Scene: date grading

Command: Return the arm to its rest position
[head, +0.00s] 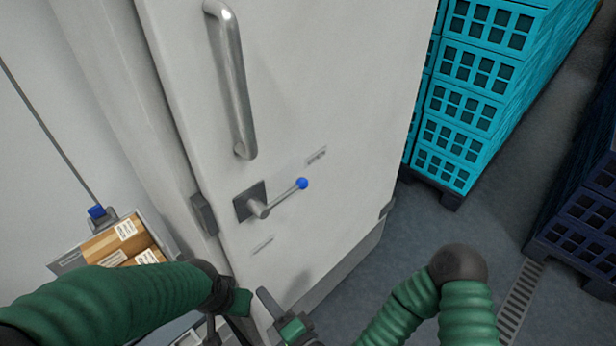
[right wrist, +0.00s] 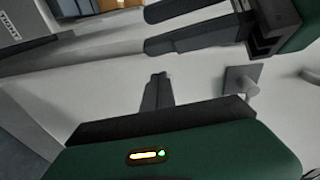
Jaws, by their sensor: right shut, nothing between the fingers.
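My right gripper (head: 262,293) shows at the bottom centre of the head view, in front of the white door's lower left part. In the right wrist view its dark fingers (right wrist: 157,78) are together with nothing between them. My right arm (head: 467,305) is bent, its dark joint high at the lower right. My left arm (head: 110,305) crosses the lower left of the head view. In the right wrist view my left gripper (right wrist: 150,29) has two fingers apart and empty, close to the right one. Neither gripper touches the door lever (head: 280,197).
The white door (head: 335,90) has a long bar handle (head: 232,85) and a blue-knobbed lever. A grey bin holds cardboard boxes (head: 118,243) at the lower left. Turquoise crates (head: 470,100) and dark blue crates (head: 590,210) stand right, with clear floor (head: 500,215) between.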

